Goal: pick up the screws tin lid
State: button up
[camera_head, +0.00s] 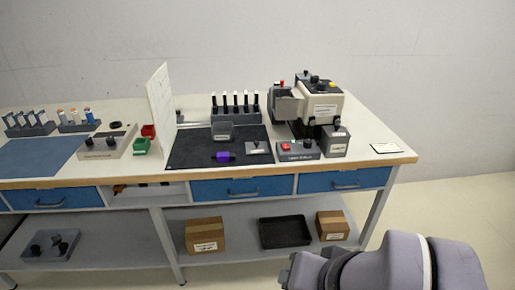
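A small flat grey lid (258,148) with a dark knob and a pale label lies on the dark mat (190,158). The label is too small to read, so I cannot confirm that it is the screws tin lid. A grey box (222,132) with a label stands behind it to the left. A second grey box (335,145) with a dark knob on top stands to the right, beyond the mat. The dark end of my arm, perhaps my gripper (302,271), is at the bottom edge, well below the tabletop and away from the lid. Its fingers cannot be made out.
A purple-and-black object (224,157) lies left of the lid. A control box (298,151) with red and green buttons sits to its right. A rack (236,112) and a cream machine (318,105) stand behind. A white upright panel (161,110) borders the mat's left side.

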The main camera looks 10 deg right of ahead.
aim_at(256, 147)
jog(key=i+j, duration=0.2)
jog(key=i, duration=0.2)
jog(key=i+j, duration=0.25)
jog(key=i, duration=0.2)
jog(key=i+j, duration=0.2)
jog(key=i, duration=0.2)
jog(key=i+j, duration=0.2)
jog(key=i, duration=0.2)
jog(key=z, duration=0.05)
